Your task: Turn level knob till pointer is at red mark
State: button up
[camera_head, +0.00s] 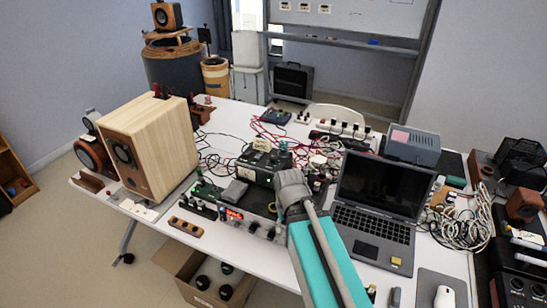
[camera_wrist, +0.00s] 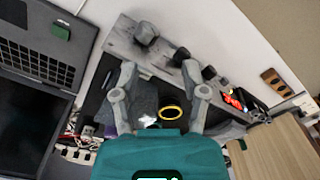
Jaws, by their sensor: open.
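An amplifier-like box with a silver front panel (camera_wrist: 120,42) and a dark top stands on the table. Black knobs line the panel: a large one (camera_wrist: 147,33), a middle one (camera_wrist: 182,56) and smaller ones near a lit red display (camera_wrist: 233,99). The panel and display (camera_head: 234,214) also show in the head view. I cannot tell which is the level knob; its pointer and red mark are too small to make out. My gripper (camera_wrist: 160,72) is open over the box, fingers apart, tips near the panel's knobs. In the head view my arm hides part of the box.
A laptop (camera_head: 385,190) stands open right of my arm. A wooden speaker (camera_head: 160,150) stands left of the box. A wooden strip with several holes (camera_head: 186,227) lies in front. Cables (camera_head: 225,150) clutter the table behind. A cardboard box (camera_head: 205,280) sits below the front edge.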

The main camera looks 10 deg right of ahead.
jog(key=shift+d, duration=0.2)
jog(key=shift+o, duration=1.1)
notch_tip(320, 180, up, 18)
jog(key=n+p, duration=0.8)
jog(key=p, duration=1.1)
send_over(273, 157)
jog(key=shift+w+r, duration=0.15)
jog(key=shift+r, duration=0.05)
jog(key=shift+f+b, duration=0.1)
jog(key=shift+b, duration=0.25)
notch_tip(273, 157, down, 14)
jog(key=b, duration=1.3)
jog(key=shift+r+b, duration=0.2)
jog(key=shift+b, duration=0.1)
